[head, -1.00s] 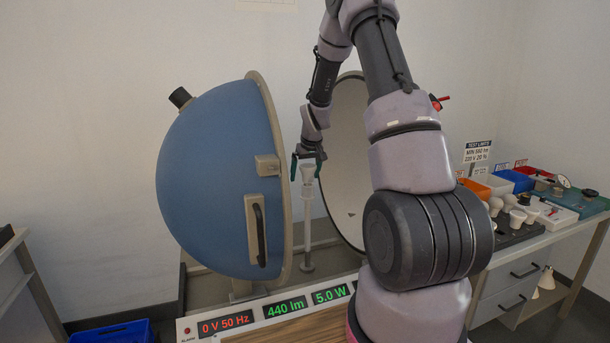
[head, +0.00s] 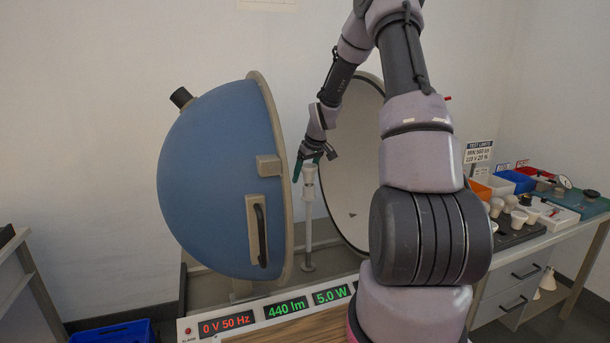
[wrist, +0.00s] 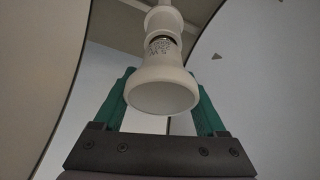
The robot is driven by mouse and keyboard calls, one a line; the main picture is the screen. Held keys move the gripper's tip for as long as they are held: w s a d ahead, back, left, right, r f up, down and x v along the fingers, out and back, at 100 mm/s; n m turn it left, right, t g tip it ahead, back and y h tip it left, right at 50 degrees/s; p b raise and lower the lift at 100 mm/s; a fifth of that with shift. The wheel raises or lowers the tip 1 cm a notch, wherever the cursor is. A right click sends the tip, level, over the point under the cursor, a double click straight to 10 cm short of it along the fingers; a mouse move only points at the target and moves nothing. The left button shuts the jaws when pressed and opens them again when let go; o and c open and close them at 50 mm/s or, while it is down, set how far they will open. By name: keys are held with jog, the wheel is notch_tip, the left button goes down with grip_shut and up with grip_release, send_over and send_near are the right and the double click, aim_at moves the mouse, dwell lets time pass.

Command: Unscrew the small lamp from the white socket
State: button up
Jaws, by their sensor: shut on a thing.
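The small lamp (wrist: 163,88) is white, with a wide round face toward the wrist camera and printed marks on its narrow neck. My gripper (wrist: 163,95) is shut on it, with one teal finger on each side. The white socket (wrist: 165,20) is at the lamp's far end, in line with it. A thin dark band shows where they meet; I cannot tell how far the lamp is screwed in. In the head view, my gripper (head: 311,165) is tilted at the top of the pale post (head: 308,232), around the lamp (head: 310,174).
The blue half-sphere (head: 215,175) stands open close to the left of the post. The other pale half (head: 350,190) is close behind on the right. A display panel (head: 270,313) lies in front. The right-hand bench holds bins, several lamps and a test-limits sign (head: 478,152).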

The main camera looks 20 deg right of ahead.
aim_at(304, 174)
jog(key=n+y, duration=0.1)
jog(key=n, duration=0.1)
jog(key=s+n+g, duration=0.1)
jog(key=n, duration=0.2)
jog(key=shift+s+d+f+y, duration=0.1)
jog(key=shift+s+y, duration=0.05)
jog(key=shift+y, duration=0.25)
jog(key=n, duration=0.1)
jog(key=n+g, duration=0.1)
jog(key=n, duration=0.1)
jog(key=n+y, duration=0.1)
jog(key=n, duration=0.1)
jog(key=shift+s+a+g, duration=0.3)
jog(key=shift+s+g, duration=0.05)
jog(key=shift+g, duration=0.05)
jog(key=n, duration=0.1)
jog(key=n+g, duration=0.1)
jog(key=n, duration=0.2)
jog(key=shift+s+a+n+g, duration=0.25)
jog(key=shift+s+n+g, duration=0.05)
jog(key=shift+s+g, duration=0.1)
jog(key=n, duration=0.1)
jog(key=n+g, duration=0.1)
jog(key=n, duration=0.1)
jog(key=s+n, duration=0.1)
jog(key=shift+a+n+g, duration=0.3)
jog(key=shift+a+g, duration=0.1)
jog(key=o, duration=1.3)
jog(key=shift+c, duration=0.2)
jog(key=shift+w, duration=0.1)
